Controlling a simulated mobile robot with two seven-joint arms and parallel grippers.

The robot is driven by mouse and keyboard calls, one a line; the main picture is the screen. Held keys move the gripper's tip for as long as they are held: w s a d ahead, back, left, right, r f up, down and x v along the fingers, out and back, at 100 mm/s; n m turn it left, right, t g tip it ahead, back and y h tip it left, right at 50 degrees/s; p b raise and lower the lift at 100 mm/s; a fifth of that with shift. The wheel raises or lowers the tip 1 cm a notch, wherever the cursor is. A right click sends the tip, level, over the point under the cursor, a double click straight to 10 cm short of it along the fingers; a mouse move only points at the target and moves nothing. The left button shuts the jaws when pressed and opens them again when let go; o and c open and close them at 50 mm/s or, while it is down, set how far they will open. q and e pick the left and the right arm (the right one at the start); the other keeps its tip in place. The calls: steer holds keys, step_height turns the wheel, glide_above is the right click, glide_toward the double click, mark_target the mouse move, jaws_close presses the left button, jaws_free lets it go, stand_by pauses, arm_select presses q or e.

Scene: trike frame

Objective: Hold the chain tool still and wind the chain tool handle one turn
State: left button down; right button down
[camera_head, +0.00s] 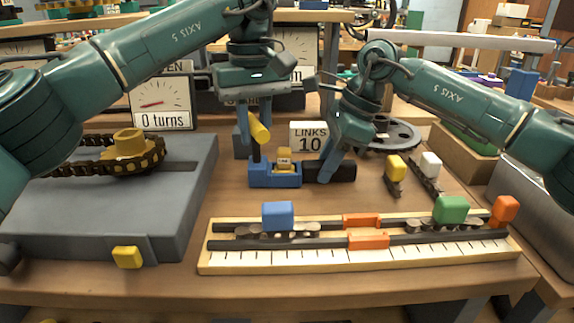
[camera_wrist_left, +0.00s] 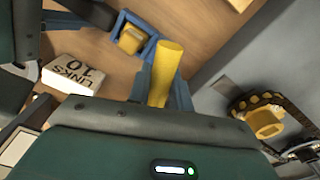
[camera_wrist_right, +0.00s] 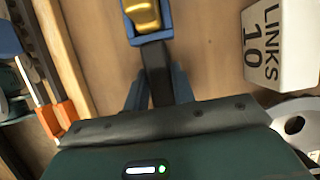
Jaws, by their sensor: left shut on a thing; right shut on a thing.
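The chain tool (camera_head: 262,176) stands on the table as a blue block with a yellow piece in it. A black bar (camera_head: 342,172) extends from its right side. The yellow chain tool handle (camera_head: 260,128) stands tilted above its left end. My left gripper (camera_head: 250,142) points down and is shut on the handle, seen between its blue fingers in the left wrist view (camera_wrist_left: 166,72). My right gripper (camera_head: 336,158) is shut on the black bar, seen between its fingers in the right wrist view (camera_wrist_right: 156,75). The gauge (camera_head: 163,103) reads "0 turns".
A "LINKS 10" block (camera_head: 309,137) stands behind the tool. A wooden tray (camera_head: 360,262) with chain pieces and coloured blocks lies in front. A grey box (camera_head: 100,215) with a yellow sprocket and chain is at left. Short chains (camera_head: 393,186) lie at right.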

arm_select(q)
steer(key=m, duration=0.6)
steer(key=shift+m, duration=0.4)
steer(key=c, duration=1.2)
jaws_free()
steer(key=shift+r, duration=0.1)
steer(key=shift+r, duration=2.45)
